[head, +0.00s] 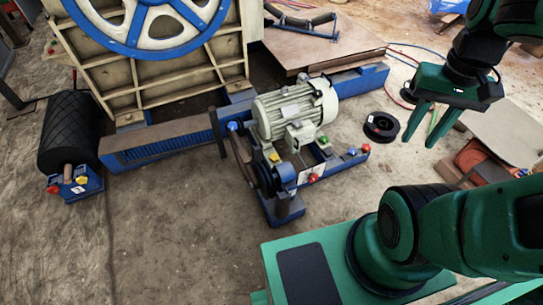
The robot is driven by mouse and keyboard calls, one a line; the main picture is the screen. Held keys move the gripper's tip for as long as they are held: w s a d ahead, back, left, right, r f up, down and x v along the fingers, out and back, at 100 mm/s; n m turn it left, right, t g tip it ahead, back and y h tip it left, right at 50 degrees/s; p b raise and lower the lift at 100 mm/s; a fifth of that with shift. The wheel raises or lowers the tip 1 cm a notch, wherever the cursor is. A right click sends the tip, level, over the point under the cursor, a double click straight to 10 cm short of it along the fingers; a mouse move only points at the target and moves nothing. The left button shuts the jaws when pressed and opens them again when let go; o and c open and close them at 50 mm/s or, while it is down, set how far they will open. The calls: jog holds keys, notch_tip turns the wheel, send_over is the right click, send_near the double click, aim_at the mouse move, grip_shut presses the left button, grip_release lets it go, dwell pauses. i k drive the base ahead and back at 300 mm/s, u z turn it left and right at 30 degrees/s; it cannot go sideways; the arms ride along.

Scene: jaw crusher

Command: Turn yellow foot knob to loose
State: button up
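A small yellow knob (274,157) sits at the near foot of the pale grey-green motor (297,108) on the blue base. Another yellow knob (81,180) is on the blue bracket beside the black roller at the left. The knobs are too small to tell how they are turned. My green gripper (419,143) hangs at the upper right, fingers pointing down and apart with nothing between them. It is well to the right of the motor and touches no knob.
Green (323,140), blue (232,126) and red (313,178) knobs sit around the motor base. A belt guard and pulley (268,178) stand just left of the near foot. A black spool (381,127) lies on the floor between motor and gripper.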

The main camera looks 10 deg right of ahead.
aim_at(274, 158)
jog(key=i, duration=0.95)
jog(key=z, duration=0.05)
